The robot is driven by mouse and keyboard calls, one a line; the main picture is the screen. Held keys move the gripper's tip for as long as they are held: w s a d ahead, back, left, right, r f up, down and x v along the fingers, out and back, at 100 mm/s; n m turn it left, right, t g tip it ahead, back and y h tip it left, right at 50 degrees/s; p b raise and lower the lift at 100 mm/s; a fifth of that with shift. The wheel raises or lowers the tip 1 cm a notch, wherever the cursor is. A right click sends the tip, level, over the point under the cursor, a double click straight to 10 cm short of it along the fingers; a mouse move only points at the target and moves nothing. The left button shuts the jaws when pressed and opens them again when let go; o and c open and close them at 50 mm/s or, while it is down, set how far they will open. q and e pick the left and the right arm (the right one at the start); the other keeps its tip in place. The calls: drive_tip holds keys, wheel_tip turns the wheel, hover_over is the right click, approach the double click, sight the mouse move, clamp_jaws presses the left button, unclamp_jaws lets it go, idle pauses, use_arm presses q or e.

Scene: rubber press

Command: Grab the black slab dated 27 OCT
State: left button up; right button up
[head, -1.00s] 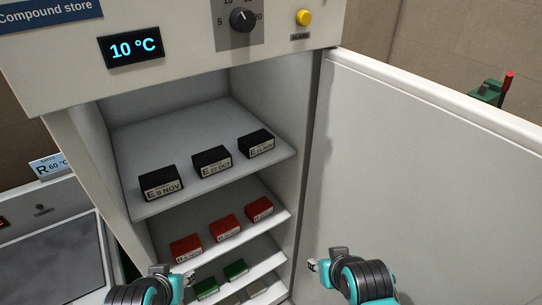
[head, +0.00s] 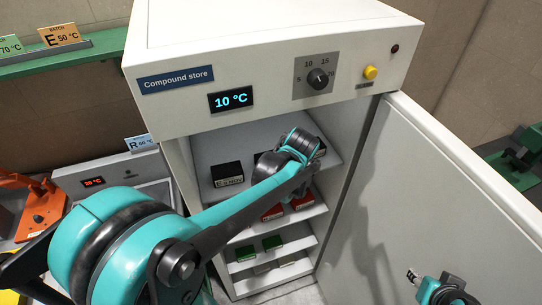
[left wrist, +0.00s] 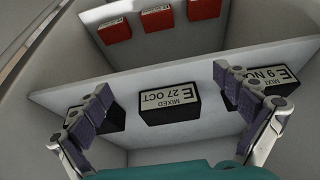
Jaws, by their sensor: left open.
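The black slab labelled "MIXED 27 OCT" (left wrist: 168,103) sits on the top shelf, upside down in the left wrist view. My left gripper (left wrist: 165,105) is open, with one finger on each side of this slab in the picture; I cannot tell whether they touch it. In the head view my left arm reaches into the cabinet and hides most of that slab. The 9 NOV slab (head: 228,175) stands to its left there and shows behind a finger in the left wrist view (left wrist: 262,83). My right gripper (head: 416,277) is at the lower right, its opening unclear.
Another black slab (left wrist: 112,119) is partly behind a finger. Red slabs (head: 273,213) and green slabs (head: 245,253) lie on lower shelves of the compound store (head: 240,45). The cabinet walls flank the shelf, and the open door (head: 440,190) stands at the right.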

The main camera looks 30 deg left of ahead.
use_arm(q)
drive_tip(key=w+a, duration=0.1)
drive_tip(key=a, duration=0.1)
drive_tip(key=w+a, duration=0.2)
drive_tip(key=shift+w+a, duration=0.15)
drive_tip(key=shift+w, duration=0.15)
drive_tip(key=w+a, duration=0.1)
drive_tip(key=w+a+f, duration=0.1)
drive_tip(key=w+a, duration=0.1)
drive_tip(key=shift+a, duration=0.3)
drive_tip(key=shift+w+f, duration=0.1)
drive_tip(key=shift+f, duration=0.05)
drive_tip(key=c, duration=1.3)
